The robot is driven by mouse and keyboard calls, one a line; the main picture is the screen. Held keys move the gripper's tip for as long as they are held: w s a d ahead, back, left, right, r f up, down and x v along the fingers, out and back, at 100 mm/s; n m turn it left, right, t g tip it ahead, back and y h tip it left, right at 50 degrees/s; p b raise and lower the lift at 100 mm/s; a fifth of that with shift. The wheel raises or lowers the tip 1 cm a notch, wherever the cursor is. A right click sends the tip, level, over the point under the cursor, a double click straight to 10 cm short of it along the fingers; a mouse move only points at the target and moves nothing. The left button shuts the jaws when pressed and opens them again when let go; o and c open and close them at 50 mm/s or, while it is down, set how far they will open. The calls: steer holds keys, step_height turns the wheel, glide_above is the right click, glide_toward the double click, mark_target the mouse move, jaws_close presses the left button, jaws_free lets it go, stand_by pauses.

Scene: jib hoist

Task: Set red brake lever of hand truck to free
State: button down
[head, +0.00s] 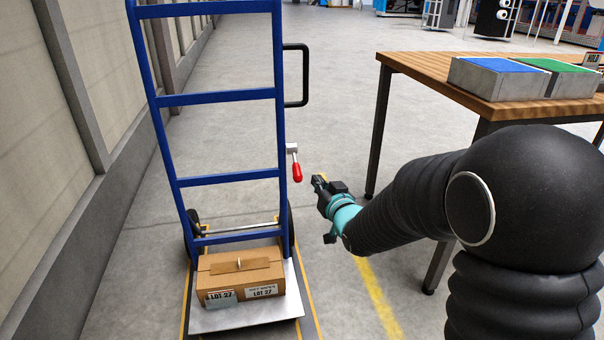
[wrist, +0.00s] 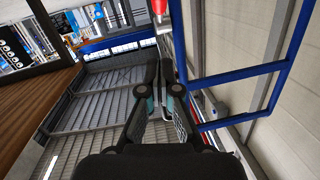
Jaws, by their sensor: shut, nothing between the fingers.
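The blue hand truck (head: 223,98) stands upright in the head view, left of my arm. Its red brake lever (head: 297,172) hangs downward from a grey bracket (head: 291,149) on the right upright. My gripper (head: 317,181) is just right of the lever and slightly lower in the picture, with a small gap seen between them. In the wrist view my gripper (wrist: 158,66) has its fingers together and empty. The red lever's end (wrist: 159,8) shows at the top edge there, beyond the fingertips. The blue frame (wrist: 236,80) is on the right of that view.
A cardboard box (head: 241,277) marked LOT 27 sits on the truck's toe plate (head: 250,315). A wooden table (head: 440,72) with blue-topped (head: 503,65) and green-topped (head: 560,64) boxes stands at right. A panelled wall (head: 40,130) runs along the left. Floor between truck and table is clear.

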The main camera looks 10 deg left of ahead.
glide_toward(298, 167)
steer(key=w+a+r, duration=0.2)
steer(key=w, duration=0.2)
steer(key=shift+w+a+f, duration=0.2)
steer(key=shift+a+f, duration=0.15)
steer(key=shift+f, duration=0.4)
steer(key=shift+w+a+f, duration=0.25)
steer(key=shift+w+f, duration=0.1)
steer(key=shift+f, duration=0.1)
